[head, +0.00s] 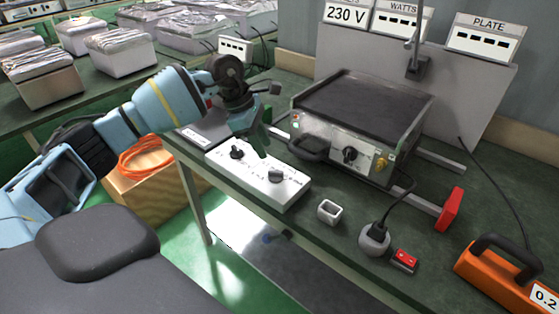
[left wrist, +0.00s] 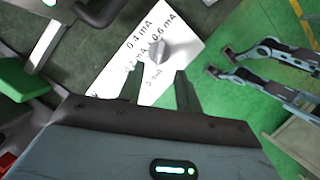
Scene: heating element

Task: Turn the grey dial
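The grey dial (head: 276,175) sits at the near right end of a white panel box (head: 290,190) on the green bench. In the left wrist view the grey dial (left wrist: 154,51) shows with its pointed knob among printed mA marks. My left gripper (head: 262,148) is above the box, just behind and left of the grey dial in the head view. In the left wrist view my left gripper (left wrist: 160,78) is open, its two fingers apart with nothing between them; the dial lies just beyond the tips.
A black dial (head: 237,152) is at the box's other end. A hot plate unit (head: 360,110) with its own black knob (head: 350,155) stands behind. A small white square cup (head: 330,211), a plugged grey socket (head: 375,240) and a red switch (head: 404,260) lie to the right.

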